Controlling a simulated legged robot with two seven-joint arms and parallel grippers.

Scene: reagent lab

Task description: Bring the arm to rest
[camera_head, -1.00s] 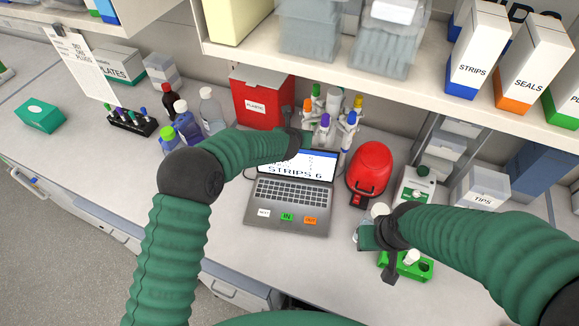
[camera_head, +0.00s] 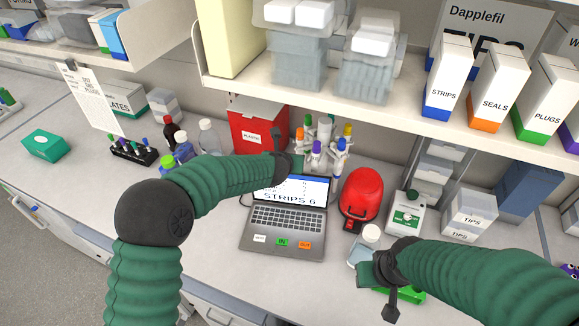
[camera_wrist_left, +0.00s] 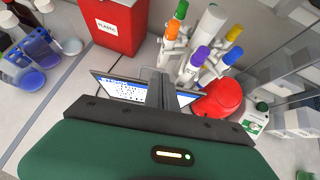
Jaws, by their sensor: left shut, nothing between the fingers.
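My left arm reaches in from the left in the head view. Its gripper (camera_head: 277,140) hangs above the back edge of the open laptop (camera_head: 288,218), in front of the red plastic bin (camera_head: 257,126). In the left wrist view its fingers (camera_wrist_left: 157,88) are shut and empty, in front of the laptop screen (camera_wrist_left: 122,88). My right gripper (camera_head: 378,290) is at the lower right, over a green rack (camera_head: 408,295) and beside a clear bottle with a white cap (camera_head: 362,248). Its fingertips are not clear enough to judge.
A pipette stand (camera_head: 322,150) and a red device (camera_head: 361,195) stand just right of my left gripper. The shelf (camera_head: 300,95) with boxes overhangs the back. Bottles (camera_head: 185,148) and a tube rack (camera_head: 133,150) stand left. The bench front left of the laptop is fairly clear.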

